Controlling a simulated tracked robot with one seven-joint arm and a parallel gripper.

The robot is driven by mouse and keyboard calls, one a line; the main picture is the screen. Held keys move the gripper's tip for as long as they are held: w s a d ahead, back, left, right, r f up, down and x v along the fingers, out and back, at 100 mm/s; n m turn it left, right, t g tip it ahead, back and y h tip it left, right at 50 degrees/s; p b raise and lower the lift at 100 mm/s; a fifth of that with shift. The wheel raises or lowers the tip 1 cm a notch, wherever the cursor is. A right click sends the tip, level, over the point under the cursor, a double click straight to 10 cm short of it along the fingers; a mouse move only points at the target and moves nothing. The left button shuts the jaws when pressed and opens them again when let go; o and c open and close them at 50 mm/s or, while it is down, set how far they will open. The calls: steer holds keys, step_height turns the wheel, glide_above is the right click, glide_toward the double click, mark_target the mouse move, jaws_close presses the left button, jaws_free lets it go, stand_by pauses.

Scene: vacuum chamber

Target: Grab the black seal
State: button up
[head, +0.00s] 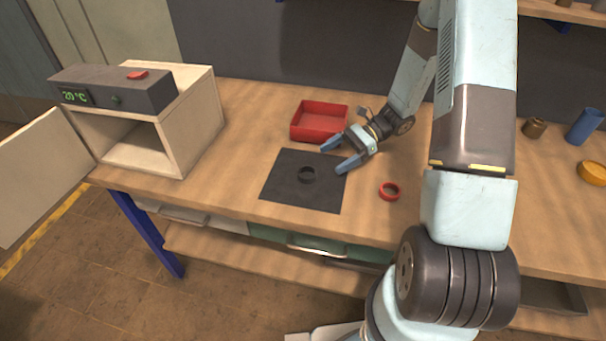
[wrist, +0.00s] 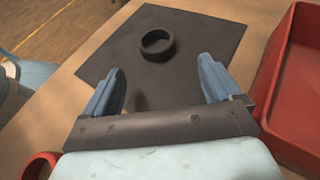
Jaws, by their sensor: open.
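The black seal (head: 307,175) is a small dark ring lying flat on a black square mat (head: 281,190) on the workbench. In the wrist view the seal (wrist: 158,45) lies ahead of my fingers, roughly centred between them. My gripper (head: 337,157) is open, with two blue fingers, above the right part of the mat. The seal is apart from the fingers and to their left in the head view. In the wrist view the open gripper (wrist: 164,85) has nothing between its fingertips but the mat.
A red tray (head: 320,136) stands behind the mat, close to my gripper. A red ring (head: 389,190) lies right of the mat. An open box with a 20 °C display (head: 195,125) stands at the left. A blue cup (head: 585,126) and an orange lid (head: 592,173) are far right.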

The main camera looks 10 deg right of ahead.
mark_target(299, 177)
steer(key=shift+x, duration=1.2)
steer(key=shift+r+x, duration=0.2)
steer(key=shift+x, duration=1.1)
steer(key=shift+r+x, duration=0.25)
steer(key=shift+x, duration=1.1)
steer(key=shift+s+a, duration=0.1)
steer(key=shift+a, duration=0.05)
steer(key=shift+c, duration=0.5)
steer(key=c, duration=1)
